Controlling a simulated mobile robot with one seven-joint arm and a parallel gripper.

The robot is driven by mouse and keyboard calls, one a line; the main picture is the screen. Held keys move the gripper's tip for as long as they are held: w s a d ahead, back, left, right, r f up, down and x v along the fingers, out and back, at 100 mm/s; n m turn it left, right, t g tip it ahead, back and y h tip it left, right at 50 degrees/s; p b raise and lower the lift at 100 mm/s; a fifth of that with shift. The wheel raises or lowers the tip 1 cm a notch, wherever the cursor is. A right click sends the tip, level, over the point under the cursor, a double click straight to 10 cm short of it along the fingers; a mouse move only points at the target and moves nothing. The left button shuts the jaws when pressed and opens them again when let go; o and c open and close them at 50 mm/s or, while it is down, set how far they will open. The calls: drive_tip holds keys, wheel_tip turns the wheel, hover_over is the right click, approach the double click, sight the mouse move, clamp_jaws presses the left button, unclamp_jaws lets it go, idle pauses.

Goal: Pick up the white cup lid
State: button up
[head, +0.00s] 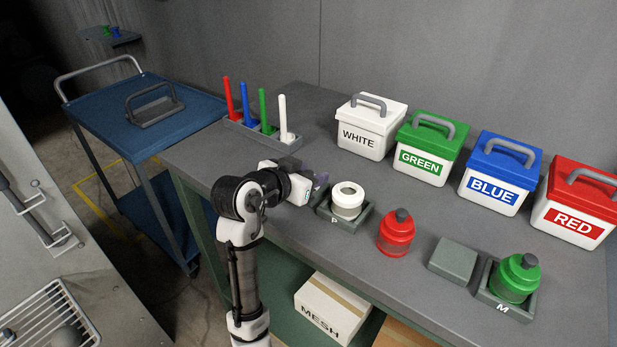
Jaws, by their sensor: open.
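A white cup (347,205) stands in a dark grey holder (342,225) near the front edge of the bench. Its white ring-shaped top (348,189) has a small grey centre; I cannot tell whether this is a seated lid or an open rim. My gripper (318,184) is open just left of the white cup, above the bench. Its fingers are small and partly blurred, and I see nothing between them. The arm comes up from the bottom of the view and hides part of the bench's front edge.
A red cup (395,238) stands right of the white one, then a grey block (452,260) and a green cup (516,280) in a holder. White, green, blue and red boxes line the back. A rack (262,133) holds coloured rods. A blue cart (130,110) stands left.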

drive_tip(key=c, duration=0.7)
drive_tip(key=shift+c, duration=0.2)
